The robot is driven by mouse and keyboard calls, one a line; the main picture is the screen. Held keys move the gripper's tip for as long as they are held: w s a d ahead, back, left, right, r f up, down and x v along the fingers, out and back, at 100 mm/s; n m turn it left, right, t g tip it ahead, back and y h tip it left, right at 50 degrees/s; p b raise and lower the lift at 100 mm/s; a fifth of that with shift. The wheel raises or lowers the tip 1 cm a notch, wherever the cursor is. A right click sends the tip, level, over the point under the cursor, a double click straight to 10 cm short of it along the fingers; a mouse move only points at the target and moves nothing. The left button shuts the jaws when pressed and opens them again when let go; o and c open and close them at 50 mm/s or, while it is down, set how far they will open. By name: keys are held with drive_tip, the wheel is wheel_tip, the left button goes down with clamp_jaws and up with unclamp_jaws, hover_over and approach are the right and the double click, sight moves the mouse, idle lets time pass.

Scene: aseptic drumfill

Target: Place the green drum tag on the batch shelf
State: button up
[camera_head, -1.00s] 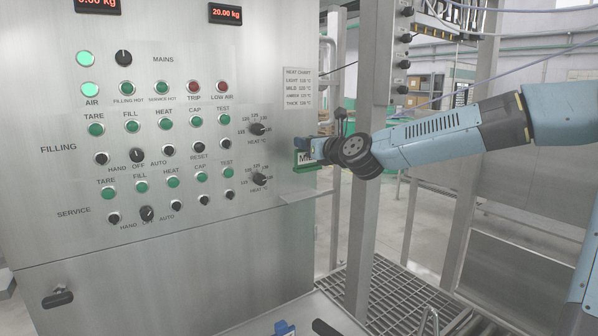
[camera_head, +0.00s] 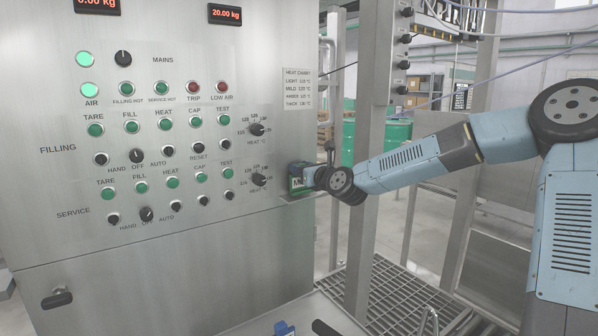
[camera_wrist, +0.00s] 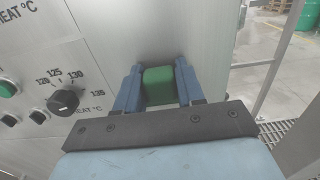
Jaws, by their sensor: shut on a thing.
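The green drum tag (camera_head: 297,183) is between the fingers of my gripper (camera_head: 303,176), close to the right edge of the steel control panel. In the wrist view, the tag (camera_wrist: 160,86) shows as a green block with both blue fingers of my gripper (camera_wrist: 158,84) shut on its sides. The batch shelf (camera_head: 297,198) is a small steel ledge low on the panel's right side. The tag appears just above it; I cannot tell whether they touch. My gripper hides part of the shelf.
A heat chart (camera_head: 297,88) hangs above. A steel post (camera_head: 366,170) stands behind my arm. Green drums (camera_head: 397,143) stand in the background.

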drive_tip(key=shift+f, duration=0.3)
drive_tip(key=o, duration=1.1)
drive_tip(key=shift+f, duration=0.1)
drive_tip(key=shift+c, duration=0.2)
